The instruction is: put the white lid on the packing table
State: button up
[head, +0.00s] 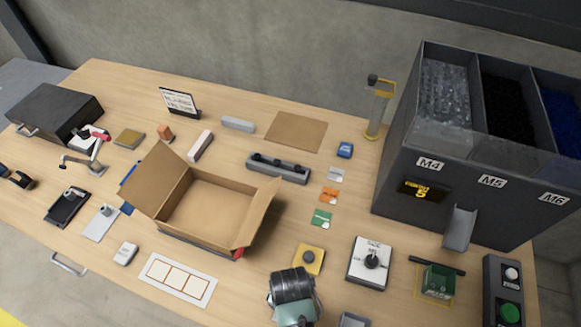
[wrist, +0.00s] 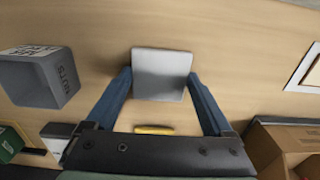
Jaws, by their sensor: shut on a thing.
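My gripper (wrist: 160,76) is shut on the white lid (wrist: 162,86), a pale grey-white square plate that sits between the two blue fingers in the wrist view. Wooden table surface shows behind and around the lid; I cannot tell how far above the wood it is. In the head view my arm's end is at the bottom centre, near the front of the packing table (head: 225,290). The fingers and the lid are hidden there.
A grey bin marked NUTS (wrist: 42,80) stands left in the wrist view. The open cardboard box (head: 205,205), a yellow pad (head: 309,259) and a white dial box (head: 369,262) are nearby. A dark feeder (head: 455,180) stands right. A white framed card (head: 178,278) lies left.

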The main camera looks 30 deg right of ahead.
jog(key=o, duration=1.1)
notch_tip(320, 180, up, 12)
jog(key=w+r+n+t+h, duration=0.25)
jog(key=w+r+t, duration=0.65)
jog(key=w+r, duration=0.85)
jog(key=w+a+r+n+t, duration=0.1)
jog(key=w+r+n+t, duration=0.15)
jog(key=r, duration=0.55)
jog(key=w+a+r+n+t, duration=0.1)
jog(key=w+r+t, duration=0.2)
jog(key=r, duration=0.5)
jog(key=s+a+r+n+t, duration=0.1)
jog(key=a+r+t, duration=0.15)
jog(key=r, duration=0.55)
jog(key=a+r+n+t, duration=0.1)
jog(key=r+t, duration=0.2)
jog(key=r, duration=0.5)
jog(key=s+a+r+t, duration=0.1)
jog(key=s+r+t, duration=0.1)
jog(key=r, duration=0.3)
jog(key=s+a+r+n+t+y, duration=0.1)
jog(key=s+a+r+t, duration=0.1)
jog(key=s+r, duration=0.3)
jog(key=s+a+r+n+t+y, duration=0.1)
jog(key=s+r+t, duration=0.2)
jog(key=r, duration=0.4)
jog(key=shift+s+a+y, duration=0.2)
jog(key=shift+s+y, duration=0.05)
jog(key=shift+s, duration=0.1)
